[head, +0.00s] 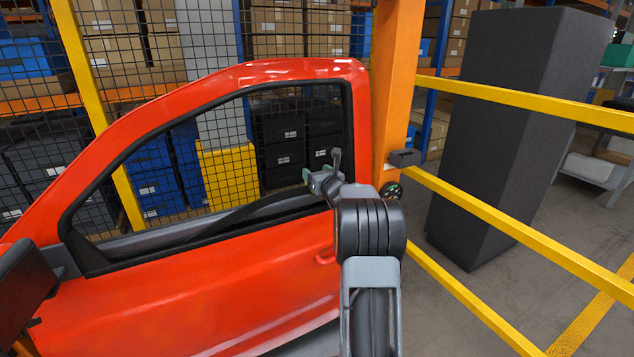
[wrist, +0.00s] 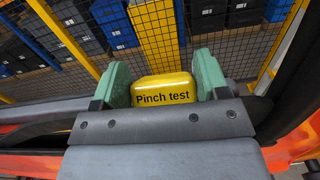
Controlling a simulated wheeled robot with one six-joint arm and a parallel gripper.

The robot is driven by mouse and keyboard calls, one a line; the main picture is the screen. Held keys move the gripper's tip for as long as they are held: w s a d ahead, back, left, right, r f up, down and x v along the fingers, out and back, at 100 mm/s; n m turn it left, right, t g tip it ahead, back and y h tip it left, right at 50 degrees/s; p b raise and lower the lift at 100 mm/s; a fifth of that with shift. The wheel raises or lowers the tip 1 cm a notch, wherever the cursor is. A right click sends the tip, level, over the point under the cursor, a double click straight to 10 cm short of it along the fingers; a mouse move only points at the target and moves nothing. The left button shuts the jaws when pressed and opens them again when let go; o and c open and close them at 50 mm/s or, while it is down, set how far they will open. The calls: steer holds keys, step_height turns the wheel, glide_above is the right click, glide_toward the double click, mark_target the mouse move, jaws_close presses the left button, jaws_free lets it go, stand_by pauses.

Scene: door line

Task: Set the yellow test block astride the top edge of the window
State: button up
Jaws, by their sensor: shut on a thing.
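A yellow block (wrist: 162,91) marked "Pinch test" sits between the two green pads of my gripper (wrist: 155,80) in the wrist view. The gripper is shut on it. In the head view, my gripper (head: 320,178) is by the right lower part of the window opening of the red door (head: 200,300); the arm hides the block there. The window opening has a black frame (head: 195,112). A dark sloping band (head: 240,215) crosses its lower part. I cannot clearly make out the glass or its top edge, nor whether the block touches anything.
An orange post (head: 393,90) stands right of the door, with yellow rails (head: 510,230) running off it. A dark grey column (head: 500,130) stands behind the rails. Mesh fencing and shelves of boxes (head: 120,60) lie behind the door.

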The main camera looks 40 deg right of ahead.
step_height(320, 180, up, 16)
steer(key=p, duration=1)
steer(key=s+a+f+t+b, duration=0.1)
steer(key=s+a+t+b, duration=0.5)
steer(key=b, duration=1)
steer(key=s+a+f+t+b, duration=0.1)
steer(key=s+a+f+b, duration=0.1)
steer(key=s+b, duration=1.1)
steer(key=shift+t+h, duration=0.5)
steer(key=w+d+f, duration=0.2)
steer(key=w+f, duration=0.2)
steer(key=w, duration=0.1)
steer(key=w+d+f+b, duration=0.1)
steer(key=w+d+f, duration=0.1)
steer(key=w+f, duration=0.2)
steer(key=w+d+f+b, duration=0.1)
steer(key=w+d+f, duration=0.1)
steer(key=w+f, duration=0.2)
steer(key=shift+w+d+f, duration=0.1)
steer(key=shift+w+d, duration=0.05)
steer(key=shift+w, duration=0.5)
steer(key=shift+w+d+f, duration=0.1)
steer(key=shift+w+d, duration=0.05)
steer(key=shift+w, duration=0.5)
steer(key=shift+f, duration=0.15)
